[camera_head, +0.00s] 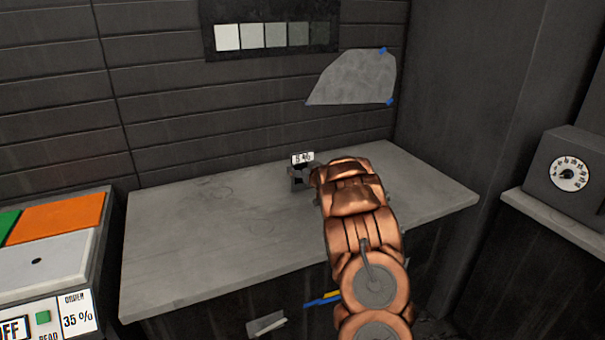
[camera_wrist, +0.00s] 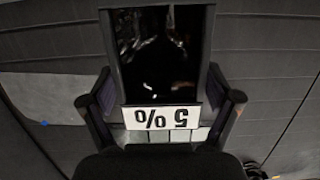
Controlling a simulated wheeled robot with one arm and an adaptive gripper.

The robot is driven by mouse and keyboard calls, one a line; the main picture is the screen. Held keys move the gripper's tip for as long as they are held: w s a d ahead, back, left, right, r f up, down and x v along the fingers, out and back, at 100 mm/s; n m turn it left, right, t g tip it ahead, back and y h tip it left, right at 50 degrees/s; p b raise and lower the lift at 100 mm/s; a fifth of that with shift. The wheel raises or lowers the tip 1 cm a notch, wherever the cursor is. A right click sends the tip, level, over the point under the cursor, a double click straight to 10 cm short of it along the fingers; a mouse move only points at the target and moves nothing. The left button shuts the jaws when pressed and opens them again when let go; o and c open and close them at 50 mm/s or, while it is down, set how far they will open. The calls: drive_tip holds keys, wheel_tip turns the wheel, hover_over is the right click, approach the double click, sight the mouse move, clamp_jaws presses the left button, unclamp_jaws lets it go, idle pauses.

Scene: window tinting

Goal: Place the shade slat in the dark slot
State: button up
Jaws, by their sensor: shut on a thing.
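The shade slat (camera_wrist: 158,60) is a dark glossy pane in a dark frame with a white "5 %" label, upside down in the wrist view. My gripper (camera_wrist: 158,88) is shut on it, one finger at each side near the label end. In the head view the "5 %" label (camera_head: 302,158) shows just above my gripper (camera_head: 302,177), over the back of the grey bench; my arm hides part of this area. I cannot make out a dark slot for certain.
The grey bench top (camera_head: 210,235) is mostly clear. A swatch strip (camera_head: 276,36) and a taped film piece (camera_head: 352,80) are on the back wall. A dial box (camera_head: 568,172) stands right. At left is a unit with an orange panel (camera_head: 57,217) and "ORDER 35 %" sign (camera_head: 77,313).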

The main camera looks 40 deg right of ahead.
drive_tip(key=shift+f, duration=1.05)
drive_tip(key=shift+f, duration=0.1)
drive_tip(key=o, duration=0.9)
drive_tip(key=shift+s, duration=0.1)
drive_tip(key=b+v, duration=0.2)
drive_tip(key=v, duration=1)
drive_tip(key=shift+r, duration=0.25)
